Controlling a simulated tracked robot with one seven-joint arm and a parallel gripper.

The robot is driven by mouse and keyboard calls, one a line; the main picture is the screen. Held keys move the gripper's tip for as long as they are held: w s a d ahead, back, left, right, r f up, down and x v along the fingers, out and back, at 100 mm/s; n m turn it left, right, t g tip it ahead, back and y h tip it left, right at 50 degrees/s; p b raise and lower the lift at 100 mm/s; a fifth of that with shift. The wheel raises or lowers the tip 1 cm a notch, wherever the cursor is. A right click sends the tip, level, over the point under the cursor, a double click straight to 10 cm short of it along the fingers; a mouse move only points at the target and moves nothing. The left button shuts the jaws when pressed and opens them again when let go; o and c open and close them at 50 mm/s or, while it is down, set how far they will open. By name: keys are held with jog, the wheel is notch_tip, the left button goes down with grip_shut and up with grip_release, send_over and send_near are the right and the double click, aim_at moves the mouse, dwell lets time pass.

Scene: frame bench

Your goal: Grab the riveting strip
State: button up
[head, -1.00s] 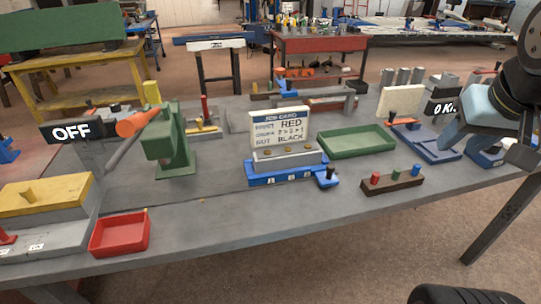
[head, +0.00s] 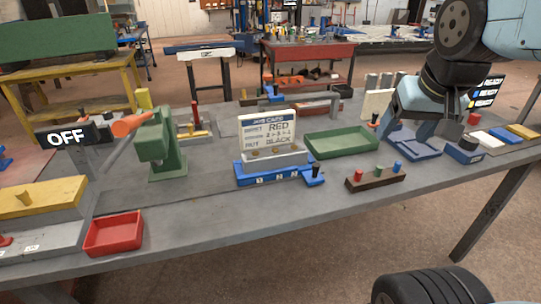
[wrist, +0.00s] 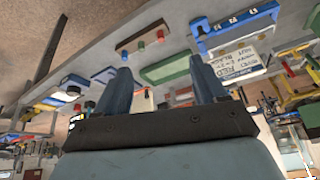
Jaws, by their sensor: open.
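My gripper (head: 418,132) is open and empty over the right part of the bench, fingers pointing down; its two blue-grey fingers also show in the wrist view (wrist: 163,82). No part is labelled as the riveting strip. A grey bar with brass-coloured rounds (head: 276,161) lies in a blue fixture (head: 280,177) at mid-bench, in front of the job card (head: 268,132). A dark brown strip (head: 376,180) with red, green and blue pegs lies near the front edge, left of my gripper; it also shows in the wrist view (wrist: 143,40). My gripper touches neither.
A green tray (head: 340,143) lies between the fixture and my gripper. A blue tray (head: 418,150) is beneath my fingers. Upright grey posts (head: 372,82) and a pale panel stand behind. A red tray (head: 114,233) and green press (head: 160,150) are left.

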jog(key=o, duration=0.3)
jog(key=w+a+f+m+g, duration=0.1)
jog(key=w, duration=0.1)
jog(key=w+a+f+m+g, duration=0.1)
jog(key=w, duration=0.2)
jog(key=w+a+f+m+g+h, duration=0.1)
jog(key=w, duration=0.2)
jog(key=shift+a+f, duration=0.1)
jog(key=shift+a, duration=0.2)
jog(key=shift+o, duration=0.2)
jog(key=m+t+h, duration=0.4)
jog(key=m+h, duration=0.5)
jog(key=h, duration=0.1)
send_near(273, 152)
jog(key=shift+w+d+f, duration=0.15)
jog(key=shift+w+d, duration=0.45)
jog(key=shift+d, duration=0.2)
jog(key=shift+f+x, duration=0.25)
jog(key=shift+x, duration=3.4)
